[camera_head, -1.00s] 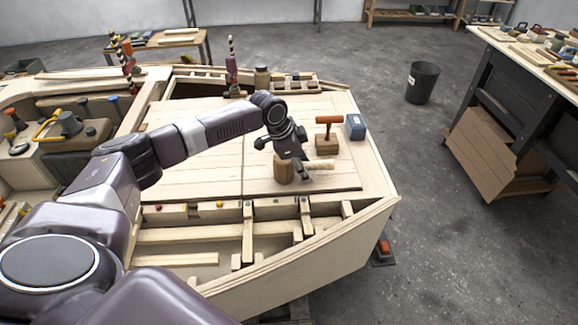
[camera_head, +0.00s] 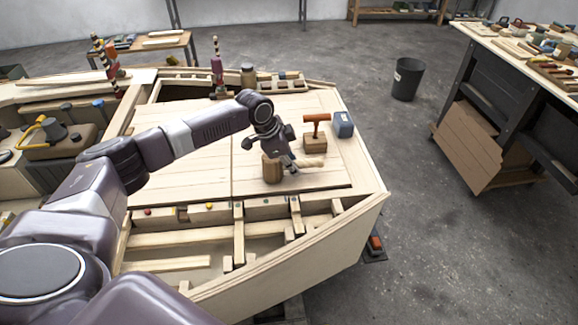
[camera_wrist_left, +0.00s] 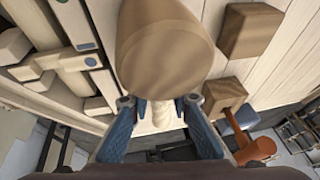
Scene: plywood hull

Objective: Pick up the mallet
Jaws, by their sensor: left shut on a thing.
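The mallet (camera_head: 272,169) is pale wood with a thick rounded head and a lighter handle that points right over the plank deck. My left gripper (camera_head: 292,165) is shut on the mallet's handle, just right of the head. In the left wrist view, the mallet's head (camera_wrist_left: 165,50) fills the upper middle, and the handle runs between the two blue fingers of my left gripper (camera_wrist_left: 162,112). I cannot tell whether the mallet touches the deck or hangs just above it. My right gripper is not in view.
A wooden block (camera_head: 315,144) with an orange-handled tool (camera_head: 317,122) and a blue-grey block (camera_head: 343,124) stand close behind the mallet, to the right. Open framing (camera_head: 240,232) lies in front of the deck. The planks left of the mallet (camera_head: 190,170) are clear.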

